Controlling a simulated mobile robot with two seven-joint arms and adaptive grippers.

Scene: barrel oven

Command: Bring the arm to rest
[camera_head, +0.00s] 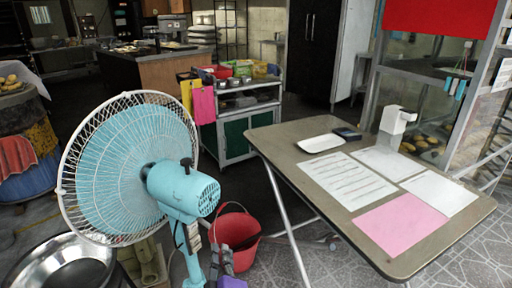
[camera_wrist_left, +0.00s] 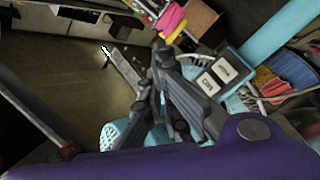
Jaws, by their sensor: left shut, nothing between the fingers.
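My left gripper (camera_head: 224,252) shows low in the head view as dark grey fingers above a purple wrist part. It is in front of the red bucket (camera_head: 238,232) and close to the right of the fan's blue stand. In the left wrist view the dark grey fingers (camera_wrist_left: 162,52) are together, with nothing held between them. The purple wrist part fills the bottom of that view. A light-blue post (camera_wrist_left: 272,30) and a panel with white buttons (camera_wrist_left: 215,77) lie just beyond the fingers. My right gripper is in neither view.
A large light-blue fan (camera_head: 125,165) stands at the left, near a metal bowl (camera_head: 62,268). A table (camera_head: 272,140) with papers, a white tray (camera_head: 320,143) and a dispenser (camera_head: 397,121) stands at the right. A green cart (camera_head: 238,138) is behind.

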